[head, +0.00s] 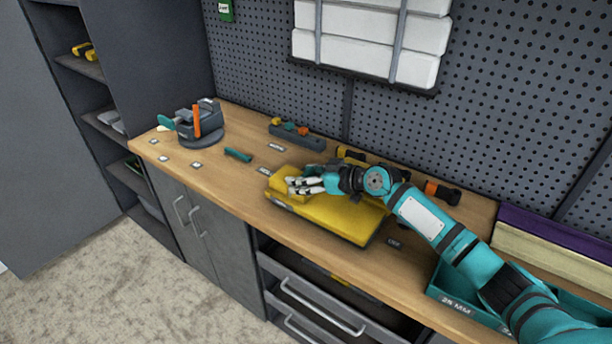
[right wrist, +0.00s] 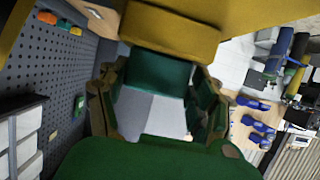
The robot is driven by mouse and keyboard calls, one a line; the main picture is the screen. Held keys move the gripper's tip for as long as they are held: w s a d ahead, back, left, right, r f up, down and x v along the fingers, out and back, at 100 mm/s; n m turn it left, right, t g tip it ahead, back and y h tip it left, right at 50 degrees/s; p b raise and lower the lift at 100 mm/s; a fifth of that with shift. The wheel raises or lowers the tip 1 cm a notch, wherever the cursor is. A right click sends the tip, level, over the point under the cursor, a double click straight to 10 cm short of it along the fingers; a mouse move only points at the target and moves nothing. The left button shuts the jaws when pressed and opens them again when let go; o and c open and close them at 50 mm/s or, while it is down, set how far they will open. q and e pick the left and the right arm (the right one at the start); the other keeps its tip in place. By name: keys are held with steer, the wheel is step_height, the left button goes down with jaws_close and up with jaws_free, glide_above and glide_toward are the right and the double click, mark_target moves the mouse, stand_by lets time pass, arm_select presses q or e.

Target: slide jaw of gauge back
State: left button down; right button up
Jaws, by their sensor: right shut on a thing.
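The gauge (head: 335,220) is a large yellow body lying on the wooden bench, near its front edge. I take the raised yellow block (head: 283,178) at its left end to be its jaw. My right gripper (head: 298,186) reaches in from the right, low over the gauge, with its pale fingers at this block. The fingers are shut on the jaw, and they hide part of it. In the right wrist view a yellow block (right wrist: 172,38) lies across the fingertips (right wrist: 158,85). My left gripper is in neither view.
A grey vise-like device (head: 203,122) stands at the bench's left end. A teal bar (head: 238,154) and a grey holder (head: 297,136) lie left of and behind the gauge. A teal tray (head: 458,301) is at right. A drawer (head: 318,305) stands open below. The front-left bench is mostly clear.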

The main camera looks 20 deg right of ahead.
steer(key=shift+w+d+r, duration=0.1)
steer(key=shift+d, duration=0.15)
steer(key=shift+c, duration=1.3)
steer(key=shift+s+d, duration=0.25)
steer(key=s+d+b, duration=0.1)
steer(key=s+d, duration=0.1)
steer(key=s+d+b, duration=0.1)
steer(key=s, duration=0.1)
steer(key=s+d+b, duration=0.1)
steer(key=s+d, duration=0.1)
steer(key=s, duration=0.1)
steer(key=shift+s+d+b, duration=0.1)
steer(key=shift+d+b, duration=0.25)
steer(key=shift+s+d, duration=0.1)
steer(key=shift+s, duration=0.05)
steer(key=o, duration=1.3)
steer(key=shift+o, duration=1)
steer(key=shift+d, duration=0.1)
steer(key=shift+o, duration=0.2)
steer(key=shift+s, duration=0.1)
